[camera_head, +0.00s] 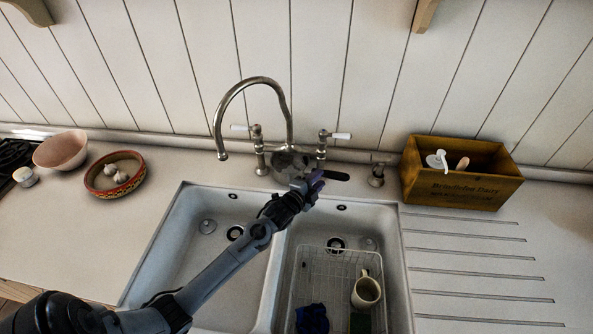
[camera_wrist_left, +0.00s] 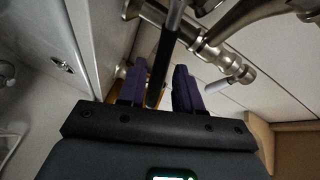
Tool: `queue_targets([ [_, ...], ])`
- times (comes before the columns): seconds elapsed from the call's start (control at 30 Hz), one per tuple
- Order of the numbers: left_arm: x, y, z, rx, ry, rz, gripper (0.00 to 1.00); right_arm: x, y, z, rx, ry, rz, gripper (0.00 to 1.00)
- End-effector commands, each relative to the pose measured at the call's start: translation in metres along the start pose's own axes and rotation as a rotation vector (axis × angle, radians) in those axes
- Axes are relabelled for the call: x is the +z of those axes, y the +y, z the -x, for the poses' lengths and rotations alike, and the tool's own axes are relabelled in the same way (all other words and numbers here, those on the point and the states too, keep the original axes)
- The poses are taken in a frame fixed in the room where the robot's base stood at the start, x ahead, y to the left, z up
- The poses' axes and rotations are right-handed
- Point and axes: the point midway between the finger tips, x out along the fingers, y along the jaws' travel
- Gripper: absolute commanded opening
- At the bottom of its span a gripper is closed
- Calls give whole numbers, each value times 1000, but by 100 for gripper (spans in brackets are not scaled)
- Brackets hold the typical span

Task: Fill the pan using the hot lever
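The pan's black handle (camera_head: 335,175) shows just above the back edge of the sink. A round grey metal part (camera_head: 292,161), seemingly the pan, is partly hidden by the tap and my gripper. My left gripper (camera_head: 313,184) has its purple fingers around the handle. In the left wrist view the black handle (camera_wrist_left: 161,68) runs between both fingers, apparently gripped. The tap (camera_head: 248,84) has two white-ended levers, a left lever (camera_head: 240,128) and a right lever (camera_head: 340,135); no hot mark is legible. I see no water flowing. My right gripper is out of view.
The double sink has an empty left basin (camera_head: 215,215). The right basin holds a wire rack (camera_head: 322,262) with a cream mug (camera_head: 366,290). A wooden box (camera_head: 450,188) stands right, near a small metal fitting (camera_head: 376,175). Bowls (camera_head: 115,190) stand left.

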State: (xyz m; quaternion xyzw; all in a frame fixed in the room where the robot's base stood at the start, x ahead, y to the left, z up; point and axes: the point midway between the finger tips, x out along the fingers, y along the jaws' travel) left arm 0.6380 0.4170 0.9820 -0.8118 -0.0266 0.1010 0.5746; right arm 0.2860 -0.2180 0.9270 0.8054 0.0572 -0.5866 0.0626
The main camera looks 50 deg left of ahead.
Motion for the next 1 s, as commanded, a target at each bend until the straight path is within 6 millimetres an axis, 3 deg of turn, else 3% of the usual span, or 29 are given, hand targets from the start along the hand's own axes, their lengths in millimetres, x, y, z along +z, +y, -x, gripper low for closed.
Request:
queue_targets([
  [0.3,2,-1,-38,-1,0,2,34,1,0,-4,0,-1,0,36],
  [0.63,2,-1,-43,-1,0,1,34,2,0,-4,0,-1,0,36],
  [0.67,2,-1,-43,-1,0,1,33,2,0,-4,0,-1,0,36],
  [0.87,2,-1,-43,0,0,1,2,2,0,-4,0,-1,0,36],
  [1.0,2,-1,-43,0,0,1,0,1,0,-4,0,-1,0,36],
])
